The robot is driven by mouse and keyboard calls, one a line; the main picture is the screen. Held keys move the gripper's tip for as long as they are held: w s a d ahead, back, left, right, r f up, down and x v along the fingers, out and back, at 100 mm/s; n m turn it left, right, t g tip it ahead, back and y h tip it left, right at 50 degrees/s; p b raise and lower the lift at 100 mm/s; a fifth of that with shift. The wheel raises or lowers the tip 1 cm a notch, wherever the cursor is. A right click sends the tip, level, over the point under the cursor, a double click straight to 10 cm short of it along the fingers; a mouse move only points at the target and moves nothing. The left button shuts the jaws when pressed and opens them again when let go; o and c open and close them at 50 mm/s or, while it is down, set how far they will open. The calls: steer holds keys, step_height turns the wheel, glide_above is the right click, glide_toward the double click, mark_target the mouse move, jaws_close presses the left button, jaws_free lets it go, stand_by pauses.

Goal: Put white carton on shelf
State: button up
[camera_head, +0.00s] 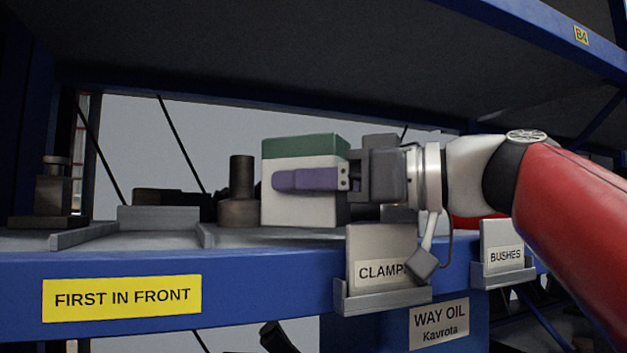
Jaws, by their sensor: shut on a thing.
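The white carton (295,208) with a green top band stands upright at shelf height in the middle of the head view. My gripper (308,180) reaches in from the right, its purple finger lying along the carton's near face. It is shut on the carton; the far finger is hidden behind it. The shelf (235,237) has a blue front edge. The carton's bottom is at or just above the shelf surface; I cannot tell whether it touches.
A dark metal part (238,195) stands just left of the carton. Low grey dividers (82,234) and another dark part (54,195) are further left. A card holder marked CLAMP (380,250) sits on the front edge. An upper shelf (300,50) hangs overhead.

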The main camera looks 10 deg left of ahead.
steer(key=shift+f, duration=0.35)
steer(key=o, duration=1.1)
steer(key=shift+r, duration=0.5)
steer(key=v, duration=1.2)
steer(key=shift+p, duration=0.4)
steer(key=shift+d, duration=0.15)
